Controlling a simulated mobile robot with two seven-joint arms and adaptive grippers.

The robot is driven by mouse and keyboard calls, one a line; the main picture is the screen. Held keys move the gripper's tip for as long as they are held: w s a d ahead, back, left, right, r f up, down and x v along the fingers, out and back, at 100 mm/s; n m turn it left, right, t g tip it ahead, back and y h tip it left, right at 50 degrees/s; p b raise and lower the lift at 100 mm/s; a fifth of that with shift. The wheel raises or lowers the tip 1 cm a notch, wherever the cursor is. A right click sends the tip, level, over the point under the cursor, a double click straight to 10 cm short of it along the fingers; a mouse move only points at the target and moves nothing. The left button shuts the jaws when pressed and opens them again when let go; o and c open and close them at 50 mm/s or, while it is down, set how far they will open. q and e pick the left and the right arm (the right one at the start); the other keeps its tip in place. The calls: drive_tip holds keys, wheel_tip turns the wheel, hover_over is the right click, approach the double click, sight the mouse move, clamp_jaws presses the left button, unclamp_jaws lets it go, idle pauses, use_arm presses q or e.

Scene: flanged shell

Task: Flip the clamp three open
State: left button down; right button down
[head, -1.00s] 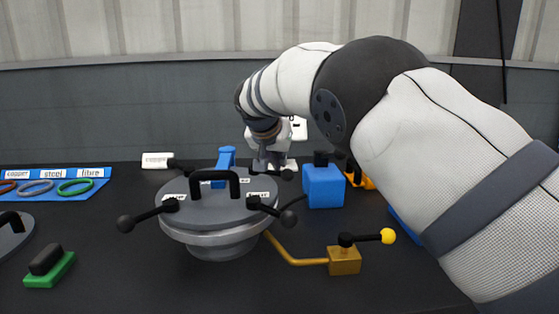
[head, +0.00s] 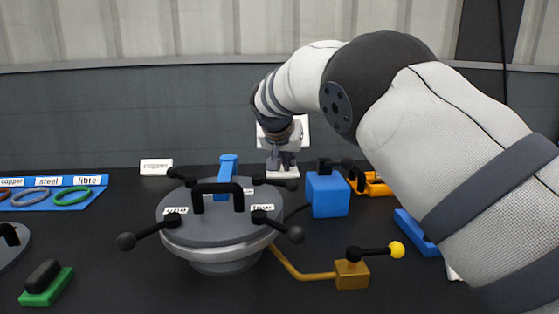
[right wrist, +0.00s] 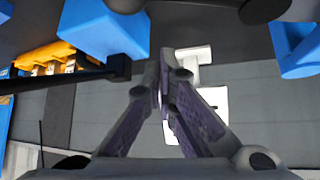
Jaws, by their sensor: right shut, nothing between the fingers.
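The flanged shell has a round grey lid (head: 213,222) with a black arched handle (head: 218,188). Black clamp levers sit around its rim: front left (head: 152,234), front right (head: 280,227), back left (head: 178,174) and back right (head: 272,183). The small white labels by the front clamps are too blurred to read surely, so I cannot tell which clamp is three. My right gripper (head: 282,168) is shut and empty, just behind the back-right lever. In the right wrist view its fingers (right wrist: 165,78) meet, with nothing between them. My left gripper is out of view.
A blue box (head: 327,196) with a black lever stands right of the shell. A brass block (head: 351,275) with a yellow-tipped lever stands front right. A blue ring tray (head: 75,199) and a green block (head: 46,287) are at left. A blue post (head: 227,168) rises behind the lid.

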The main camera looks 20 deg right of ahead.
drive_tip(key=v, duration=1)
drive_tip(key=shift+a+p, duration=0.2)
drive_tip(key=shift+p, duration=0.2)
drive_tip(key=shift+f, duration=0.15)
